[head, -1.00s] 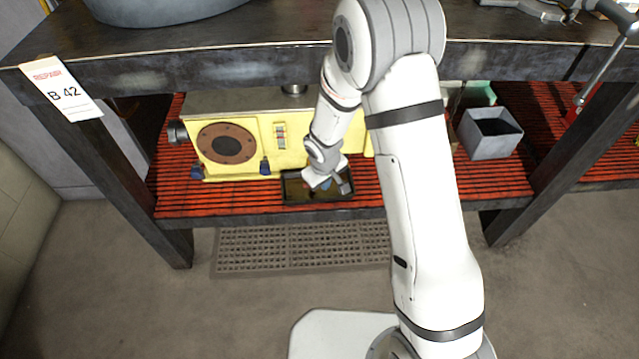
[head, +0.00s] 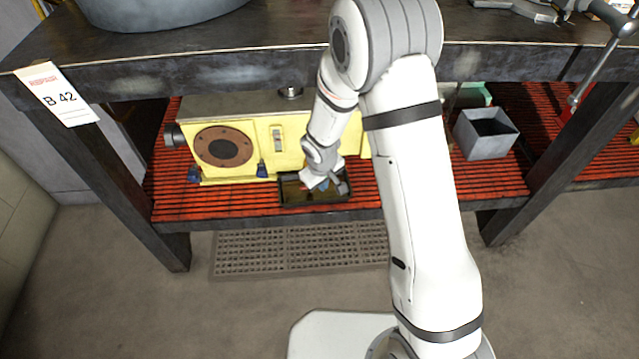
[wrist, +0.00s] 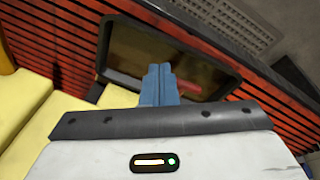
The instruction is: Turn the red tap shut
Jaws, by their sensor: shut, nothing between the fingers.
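The yellow motor housing (head: 236,150) stands on the red slatted shelf under the bench. A black tray (head: 290,204) with brownish contents lies in front of its right end, and it also fills the upper middle of the wrist view (wrist: 104,50). My gripper (head: 322,188) is low over the tray. Its blue fingers (wrist: 158,82) are together and empty, and they hide part of the bar. I cannot tell whether they touch it. The tap's body is hidden.
A grey open box (head: 487,140) stands right of my arm on the shelf. The bench top (head: 270,35) overhangs the shelf, and dark legs (head: 150,205) flank the opening. A perforated mat (head: 300,250) lies on the floor in front. Blue feet (head: 262,169) stick out below the housing.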

